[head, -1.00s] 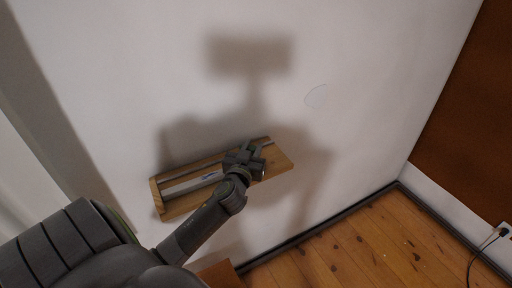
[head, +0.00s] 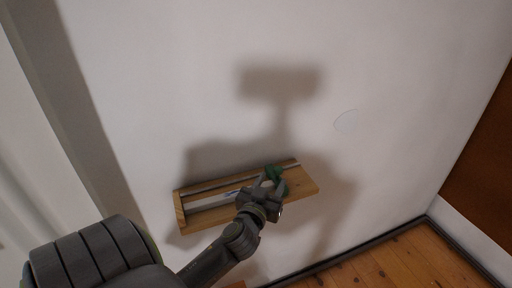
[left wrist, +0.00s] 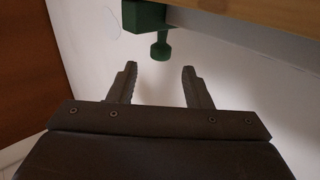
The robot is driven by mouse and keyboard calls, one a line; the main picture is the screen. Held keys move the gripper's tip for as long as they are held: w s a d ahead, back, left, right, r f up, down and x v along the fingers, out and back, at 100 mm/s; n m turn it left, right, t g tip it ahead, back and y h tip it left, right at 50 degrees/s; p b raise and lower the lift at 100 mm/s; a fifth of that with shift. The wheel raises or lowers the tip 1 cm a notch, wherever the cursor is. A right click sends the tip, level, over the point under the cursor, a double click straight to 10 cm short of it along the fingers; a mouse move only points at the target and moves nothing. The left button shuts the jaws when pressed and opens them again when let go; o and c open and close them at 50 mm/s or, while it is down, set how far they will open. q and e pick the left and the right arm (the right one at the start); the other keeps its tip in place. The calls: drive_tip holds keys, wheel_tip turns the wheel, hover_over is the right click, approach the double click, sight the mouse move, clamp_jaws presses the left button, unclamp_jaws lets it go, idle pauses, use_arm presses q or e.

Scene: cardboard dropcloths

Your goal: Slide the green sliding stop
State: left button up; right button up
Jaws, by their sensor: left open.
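The green sliding stop (head: 274,174) sits on a metal rail (head: 215,200) on a wooden board (head: 304,186) against the wall, toward the board's right part. In the left wrist view the green stop (left wrist: 147,17) shows at the top, with a green knob (left wrist: 161,47) sticking out toward the gripper. My left gripper (head: 269,184) is open and empty at the stop. In the left wrist view its two fingers (left wrist: 157,72) are apart, with the knob just beyond and between their tips, apart from both. The fingers partly hide the stop in the head view. My right gripper is not in view.
The board has a wooden end block (head: 180,212) at its left. The white wall (head: 400,90) around the board is bare. A wooden floor (head: 405,265) lies below, and a brown panel (head: 485,180) stands at the right.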

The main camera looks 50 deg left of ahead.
use_arm(q)
drive_tip(key=b+v, duration=0.2)
drive_tip(key=v, duration=0.8)
drive_tip(key=shift+s+d, duration=0.2)
drive_tip(key=shift+s, duration=0.1)
drive_tip(key=shift+f, duration=0.1)
